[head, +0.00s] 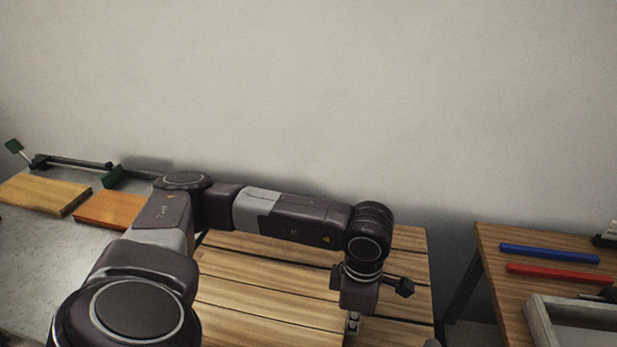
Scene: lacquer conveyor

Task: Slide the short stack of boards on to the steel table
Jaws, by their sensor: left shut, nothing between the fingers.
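A pale yellow board or board stack (42,192) lies on a mottled grey tabletop (30,245) at the far left. An orange-brown board or stack (108,207) lies to its right, partly hidden by my left arm. I cannot tell how many boards each holds, or whether the grey top is the steel table. My left gripper (353,325) points down over the right part of a slatted wooden surface (265,272), well right of both. It is small in view, shut and empty. My right gripper is not in view.
A dark rod with green end pieces (75,161) lies behind the boards near the wall. At right, a wooden table (490,260) holds a blue bar (550,253), a red bar (553,273) and a grey-walled tray (535,320). A gap separates it from the slatted surface.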

